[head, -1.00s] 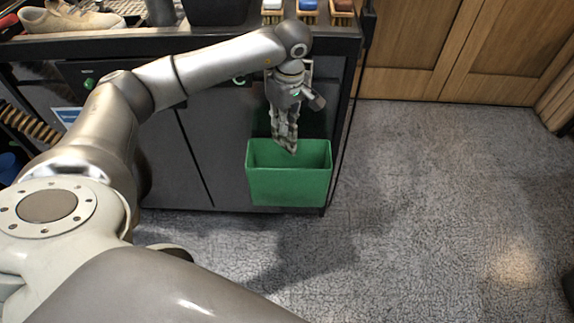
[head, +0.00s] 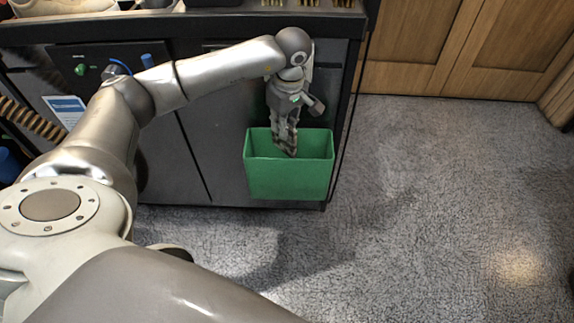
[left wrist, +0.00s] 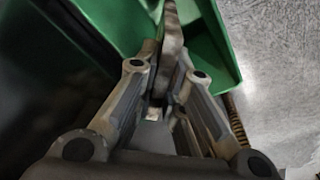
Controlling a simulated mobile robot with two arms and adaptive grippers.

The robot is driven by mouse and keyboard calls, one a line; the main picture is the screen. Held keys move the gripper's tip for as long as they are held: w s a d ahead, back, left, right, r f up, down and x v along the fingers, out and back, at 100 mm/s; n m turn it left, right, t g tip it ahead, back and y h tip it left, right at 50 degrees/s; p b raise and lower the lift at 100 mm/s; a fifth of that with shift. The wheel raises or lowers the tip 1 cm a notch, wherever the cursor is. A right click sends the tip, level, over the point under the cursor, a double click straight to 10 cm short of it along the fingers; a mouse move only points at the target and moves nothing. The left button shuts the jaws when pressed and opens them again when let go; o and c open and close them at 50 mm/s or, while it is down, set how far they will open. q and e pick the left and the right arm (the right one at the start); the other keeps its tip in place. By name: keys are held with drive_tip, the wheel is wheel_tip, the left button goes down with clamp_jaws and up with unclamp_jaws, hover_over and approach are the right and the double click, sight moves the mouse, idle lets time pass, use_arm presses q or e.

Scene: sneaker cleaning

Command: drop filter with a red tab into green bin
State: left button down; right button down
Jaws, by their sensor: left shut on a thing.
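The green bin (head: 289,181) hangs at the right end of the dark cabinet's front, its open top facing up. It also shows in the left wrist view (left wrist: 213,45). My left gripper (head: 287,151) points down, its fingertips inside the bin's opening. In the left wrist view the fingers (left wrist: 165,80) are shut on a thin, flat grey-brown filter (left wrist: 172,45), seen nearly edge-on. No red tab shows on it, and its far end runs out of the picture. My right gripper is not in view.
The dark cabinet (head: 168,165) stands behind the bin, with a worktop along its upper edge. A pale shoe (head: 60,7) lies on the worktop at the far left. Wooden cupboard doors (head: 440,45) are at the back right. The grey floor (head: 420,200) on the right is clear.

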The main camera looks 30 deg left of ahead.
use_arm(q)
drive_tip(key=c, duration=1.5)
unclamp_jaws()
drive_tip(key=shift+o, duration=0.2)
wheel_tip(320, 180, up, 12)
drive_tip(key=d, duration=0.1)
drive_tip(key=shift+s+d, duration=0.2)
